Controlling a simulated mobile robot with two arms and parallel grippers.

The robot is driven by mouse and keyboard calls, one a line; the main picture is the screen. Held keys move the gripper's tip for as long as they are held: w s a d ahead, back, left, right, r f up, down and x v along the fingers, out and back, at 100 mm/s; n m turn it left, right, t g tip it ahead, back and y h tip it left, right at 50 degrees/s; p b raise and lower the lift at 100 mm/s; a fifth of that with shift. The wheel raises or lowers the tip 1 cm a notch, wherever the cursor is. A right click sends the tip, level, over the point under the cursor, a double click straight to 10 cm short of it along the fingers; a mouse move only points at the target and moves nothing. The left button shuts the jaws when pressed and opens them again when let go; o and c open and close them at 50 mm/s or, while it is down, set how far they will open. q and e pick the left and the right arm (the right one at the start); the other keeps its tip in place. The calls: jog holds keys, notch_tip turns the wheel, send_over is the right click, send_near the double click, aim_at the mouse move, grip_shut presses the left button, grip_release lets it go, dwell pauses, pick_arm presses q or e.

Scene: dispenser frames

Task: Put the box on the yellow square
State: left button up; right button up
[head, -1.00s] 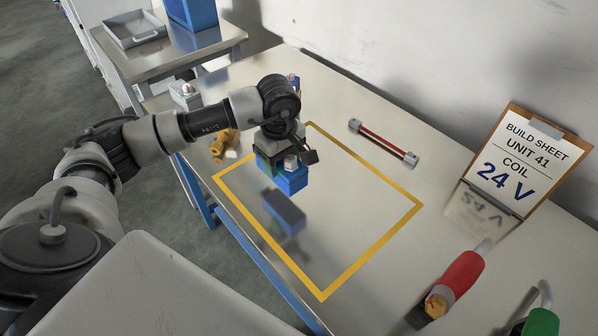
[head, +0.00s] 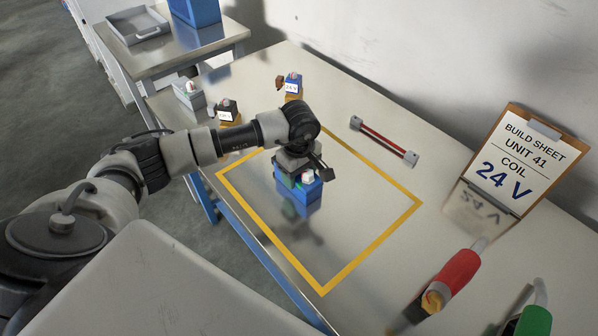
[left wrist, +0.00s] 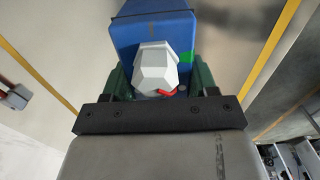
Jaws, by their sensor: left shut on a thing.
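The blue box (head: 310,190), with a pale faceted knob on top, is in my left gripper (head: 298,178), which is shut on it. It is inside the yellow square outline (head: 368,237), toward its far left part. A reflection or shadow shows below the box; whether it touches the table I cannot tell. In the left wrist view the blue box (left wrist: 152,32) sits between the green fingers (left wrist: 157,82), with yellow lines to both sides. Part of the box is hidden by the gripper. My right gripper is not in view.
Small labelled units (head: 292,86) stand beyond the square. A red rod with grey ends (head: 383,140) lies to its right. A build sheet (head: 520,160) reading "COIL 24 V" leans at the right. Red (head: 455,275) and green (head: 535,320) handled tools are near right. The square's near part is clear.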

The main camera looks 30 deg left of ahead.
pick_arm(q)
jog(key=o, duration=1)
jog(key=shift+o, duration=0.2)
jog(key=shift+r, duration=0.1)
notch_tip(320, 180, up, 12)
jog(key=b, duration=0.2)
